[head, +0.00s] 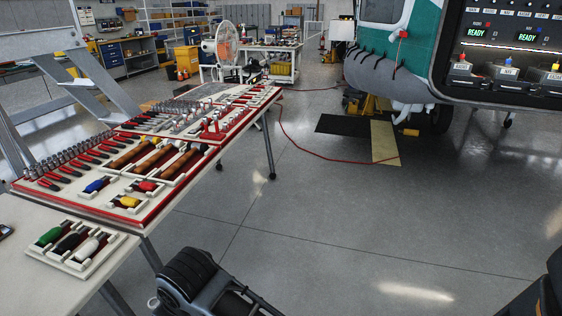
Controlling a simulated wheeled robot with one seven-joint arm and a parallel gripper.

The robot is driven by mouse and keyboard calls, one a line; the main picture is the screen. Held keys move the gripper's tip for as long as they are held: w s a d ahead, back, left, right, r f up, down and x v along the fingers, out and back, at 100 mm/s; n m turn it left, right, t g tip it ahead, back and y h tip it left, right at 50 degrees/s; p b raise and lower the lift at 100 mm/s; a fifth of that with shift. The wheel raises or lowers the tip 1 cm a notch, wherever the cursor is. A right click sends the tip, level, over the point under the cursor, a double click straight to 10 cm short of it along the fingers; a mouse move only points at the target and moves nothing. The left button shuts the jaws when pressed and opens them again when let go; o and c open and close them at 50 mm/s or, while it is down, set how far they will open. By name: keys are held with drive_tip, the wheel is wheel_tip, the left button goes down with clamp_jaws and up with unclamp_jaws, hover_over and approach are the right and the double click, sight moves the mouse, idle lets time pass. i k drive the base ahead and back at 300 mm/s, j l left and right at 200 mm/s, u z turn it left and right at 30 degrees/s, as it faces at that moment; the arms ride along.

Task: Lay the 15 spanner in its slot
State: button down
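A long white tool board with a red border (148,216) lies on a table at the left. Its far part carries rows of small silver tools (185,112), some of which may be spanners. At this size I cannot read any number, so I cannot tell which is the 15 spanner or which slot is its own. My gripper is not in view.
Screwdrivers, wooden-handled hammers (183,163) and coloured-handled tools fill the near board. A small white tray (108,262) holds green, black and white handled tools. A red hose (312,153) crosses the floor. A helicopter (415,50) stands at right; the middle floor is clear.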

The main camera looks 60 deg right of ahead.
sight(252, 94)
drive_tip(key=i+l+z, duration=0.7)
drive_tip(key=z, duration=0.2)
drive_tip(key=i+l+z, duration=0.1)
drive_tip(key=i+z, duration=0.35)
drive_tip(key=i, duration=0.05)
